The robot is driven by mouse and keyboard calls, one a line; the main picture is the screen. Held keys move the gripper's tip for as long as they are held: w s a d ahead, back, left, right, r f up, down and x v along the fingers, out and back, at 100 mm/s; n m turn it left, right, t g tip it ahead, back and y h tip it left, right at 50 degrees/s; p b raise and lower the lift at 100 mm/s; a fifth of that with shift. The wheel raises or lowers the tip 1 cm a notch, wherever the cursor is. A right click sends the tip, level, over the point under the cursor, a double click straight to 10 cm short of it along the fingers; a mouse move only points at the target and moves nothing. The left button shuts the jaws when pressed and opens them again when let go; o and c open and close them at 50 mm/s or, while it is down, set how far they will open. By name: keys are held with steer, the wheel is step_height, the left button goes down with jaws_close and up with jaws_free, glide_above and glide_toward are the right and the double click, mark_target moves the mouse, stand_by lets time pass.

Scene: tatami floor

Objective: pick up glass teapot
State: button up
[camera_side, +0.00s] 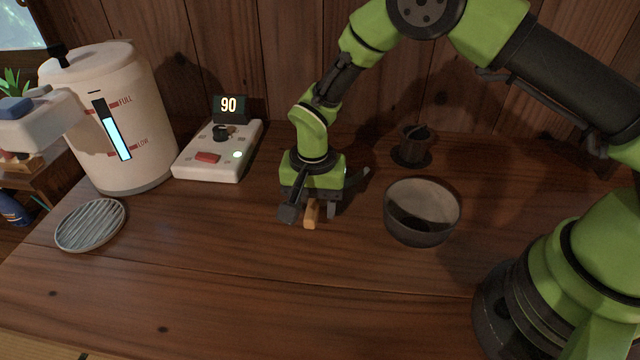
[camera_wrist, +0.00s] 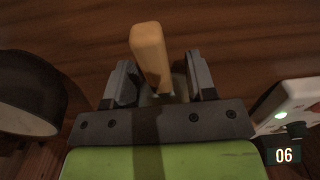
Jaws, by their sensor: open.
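A tan, wooden-looking handle (camera_side: 312,214) shows under my gripper (camera_side: 310,211) in the side view. It is probably the glass teapot's handle; I cannot make out a clear glass body, which my gripper largely hides. In the wrist view the tan handle (camera_wrist: 150,52) lies between the two dark fingers of my gripper (camera_wrist: 160,82). The fingers are open, with a gap on either side of the handle. My gripper points down, low over the table.
A dark bowl (camera_side: 421,218) stands close right of my gripper, with a dark cup (camera_side: 411,147) behind it. A white control box (camera_side: 218,152) with display "90", a large white water tank (camera_side: 108,120) and a round slatted tray (camera_side: 90,225) are left. The front table is clear.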

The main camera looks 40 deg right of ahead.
jaws_close()
steer(key=shift+r, duration=0.25)
steer(key=shift+r, duration=7.8)
steer(key=s+d+n, duration=0.7)
steer(key=d+n, duration=0.2)
steer(key=d, duration=0.2)
steer(key=shift+s+d+r, duration=0.15)
steer(key=shift+s+d, duration=0.15)
steer(key=shift+s, duration=0.1)
